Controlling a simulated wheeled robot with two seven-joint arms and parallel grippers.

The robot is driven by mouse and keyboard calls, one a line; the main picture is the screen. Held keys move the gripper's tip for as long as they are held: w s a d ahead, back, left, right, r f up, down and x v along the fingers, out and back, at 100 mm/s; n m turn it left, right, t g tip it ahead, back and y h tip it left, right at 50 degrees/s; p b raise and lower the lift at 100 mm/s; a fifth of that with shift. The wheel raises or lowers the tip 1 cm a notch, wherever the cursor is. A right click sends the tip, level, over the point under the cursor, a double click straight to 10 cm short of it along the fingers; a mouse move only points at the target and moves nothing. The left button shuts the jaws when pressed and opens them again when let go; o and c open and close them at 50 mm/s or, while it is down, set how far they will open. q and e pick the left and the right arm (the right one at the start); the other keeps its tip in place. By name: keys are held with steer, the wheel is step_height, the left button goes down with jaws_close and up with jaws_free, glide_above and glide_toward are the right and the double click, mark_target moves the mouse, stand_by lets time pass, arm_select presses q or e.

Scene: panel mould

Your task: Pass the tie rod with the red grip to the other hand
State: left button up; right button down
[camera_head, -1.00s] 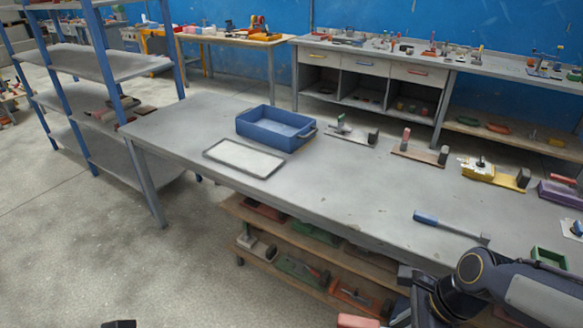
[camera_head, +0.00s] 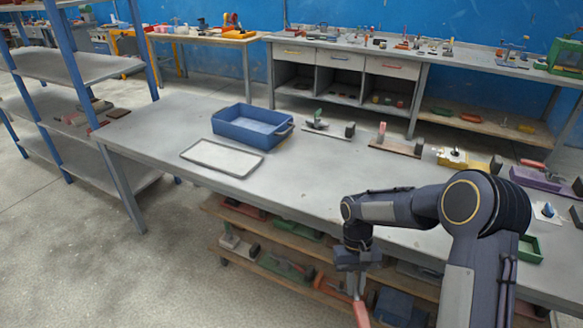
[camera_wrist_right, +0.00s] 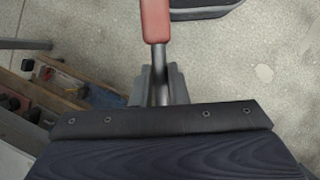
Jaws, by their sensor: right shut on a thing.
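The tie rod is in my right gripper (camera_head: 352,284), which is low in front of the bench's near edge. Its red grip (camera_head: 361,313) points down and runs towards the bottom of the head view. In the right wrist view, the right gripper's jaws (camera_wrist_right: 158,88) are shut on the bare metal shaft (camera_wrist_right: 158,62). The red grip (camera_wrist_right: 156,20) sticks out beyond them, free of any hand. The rod's other end is hidden by the gripper. My left gripper does not show in the head view.
The grey bench (camera_head: 290,185) carries a blue bin (camera_head: 252,127), a pale tray (camera_head: 222,158) and several fixtures along its far side. Its lower shelf (camera_head: 285,255) holds several parts below the edge. Open floor (camera_head: 150,270) lies to the left.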

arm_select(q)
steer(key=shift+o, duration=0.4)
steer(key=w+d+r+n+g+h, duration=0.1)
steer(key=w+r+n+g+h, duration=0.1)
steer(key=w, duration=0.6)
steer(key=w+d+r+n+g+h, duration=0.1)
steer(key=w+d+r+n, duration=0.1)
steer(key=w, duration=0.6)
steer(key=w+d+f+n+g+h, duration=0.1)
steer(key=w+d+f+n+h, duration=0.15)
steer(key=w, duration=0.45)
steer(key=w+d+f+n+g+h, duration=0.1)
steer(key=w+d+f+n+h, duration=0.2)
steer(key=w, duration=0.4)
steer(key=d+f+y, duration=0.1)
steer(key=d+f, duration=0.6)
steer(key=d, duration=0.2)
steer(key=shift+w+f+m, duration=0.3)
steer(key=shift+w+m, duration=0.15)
arm_select(e)
steer(key=w+a+r+n+t+h, duration=0.1)
steer(key=w+a+r+n+h, duration=0.1)
steer(key=w+a+r+n, duration=0.2)
steer(key=w+a+r+n+t+h, duration=0.2)
steer(key=w+a+r+n, duration=0.2)
steer(key=a+n, duration=0.5)
steer(key=a+r, duration=0.2)
steer(key=a, duration=0.2)
steer(key=shift+a+n, duration=0.2)
steer(key=shift+n, duration=0.2)
